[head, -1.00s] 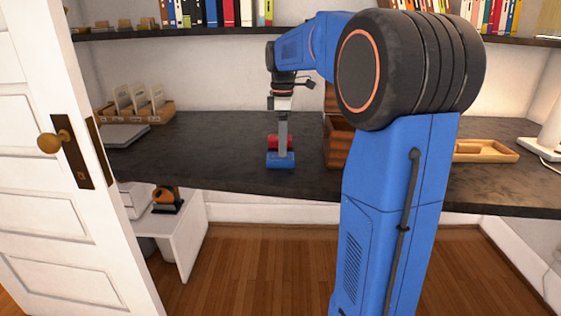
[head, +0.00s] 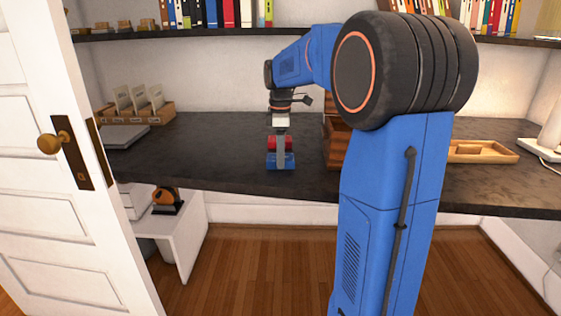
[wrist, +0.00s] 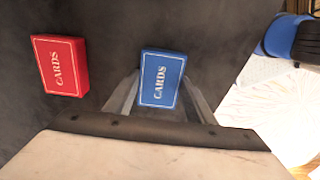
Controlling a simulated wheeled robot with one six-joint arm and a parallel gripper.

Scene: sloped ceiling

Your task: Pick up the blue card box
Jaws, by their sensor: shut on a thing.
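The blue card box (head: 272,163) sits on the dark countertop, just in front of the red card box (head: 273,143). In the wrist view the blue card box (wrist: 161,79) shows its "CARDS" face between my two fingers, and the red card box (wrist: 61,66) lies to its left, apart from it. My gripper (head: 281,163) points down and is shut on the blue card box. One finger covers part of the box in the head view. The box appears to be still on the counter.
A wooden box (head: 336,143) stands close to the right of the card boxes. A wooden tray (head: 482,158) lies farther right. A card organizer (head: 150,116) and a grey flat item (head: 125,136) are at the left. Shelves with books run above. The counter left of the boxes is clear.

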